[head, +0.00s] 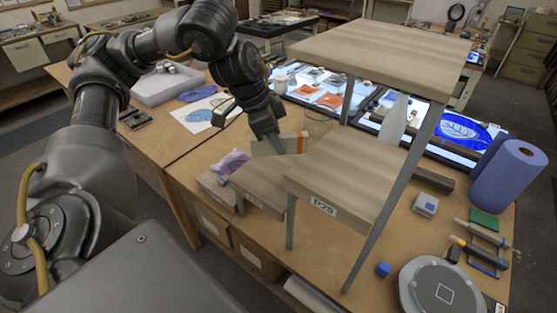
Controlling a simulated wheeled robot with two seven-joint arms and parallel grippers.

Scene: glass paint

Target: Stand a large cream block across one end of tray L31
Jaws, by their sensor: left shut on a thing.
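My left gripper (274,143) reaches down from the upper left over the worktable. The gripper hides part of the block, and I cannot tell whether the block touches the tray. The tray has a small label on its front edge that is too small to read. The right side of the tray is hidden by a shelf stand. My right gripper is not in view.
A two-level wooden shelf stand (345,178) on metal legs rises close to the right of the tray. A smaller wooden piece (216,188) with pink cloth (233,163) lies at left.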

